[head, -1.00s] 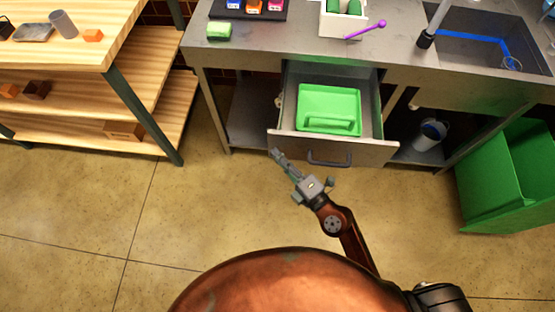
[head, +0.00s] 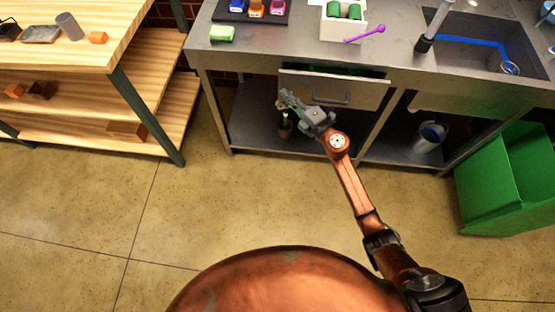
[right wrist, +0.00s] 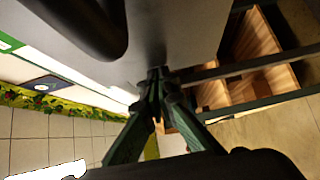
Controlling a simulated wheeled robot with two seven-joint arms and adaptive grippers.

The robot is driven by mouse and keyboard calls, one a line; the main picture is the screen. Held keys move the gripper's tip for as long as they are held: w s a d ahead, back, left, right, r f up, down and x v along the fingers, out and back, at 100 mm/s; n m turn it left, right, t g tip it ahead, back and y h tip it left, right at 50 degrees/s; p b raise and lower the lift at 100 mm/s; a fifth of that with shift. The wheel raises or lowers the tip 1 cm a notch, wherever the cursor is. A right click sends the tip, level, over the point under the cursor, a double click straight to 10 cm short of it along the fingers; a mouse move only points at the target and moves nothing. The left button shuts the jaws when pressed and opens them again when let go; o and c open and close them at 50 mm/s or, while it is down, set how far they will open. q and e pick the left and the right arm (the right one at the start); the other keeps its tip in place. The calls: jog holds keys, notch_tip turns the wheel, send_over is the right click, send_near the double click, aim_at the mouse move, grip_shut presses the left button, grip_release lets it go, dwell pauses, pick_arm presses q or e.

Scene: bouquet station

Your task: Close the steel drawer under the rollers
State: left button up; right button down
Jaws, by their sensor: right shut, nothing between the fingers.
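The steel drawer (head: 365,94) is under the worktop, pushed in most of the way. A thin dark gap with a little of the green tray (head: 330,70) shows above its front. The dark bar handle (head: 331,100) is on the drawer front. My right gripper (head: 283,96) is shut and empty at the left end of the drawer front. In the right wrist view the shut fingertips (right wrist: 155,75) are against or very near the grey drawer front (right wrist: 185,25); the dark handle (right wrist: 85,25) is close by. My left gripper is not in view.
A wooden shelf unit (head: 120,90) stands at the left and a green bin (head: 505,185) at the right. The floor in front is clear.

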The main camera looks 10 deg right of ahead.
aim_at(291, 88)
jog(key=w, duration=0.2)
jog(key=w+d, duration=0.1)
jog(key=shift+w+f+b, duration=0.1)
jog(key=shift+w+b, duration=0.25)
jog(key=shift+w, duration=0.05)
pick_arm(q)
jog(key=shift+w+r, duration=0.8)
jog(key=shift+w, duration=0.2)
pick_arm(e)
jog(key=shift+w+d+r, duration=0.1)
jog(key=shift+d+r, duration=0.15)
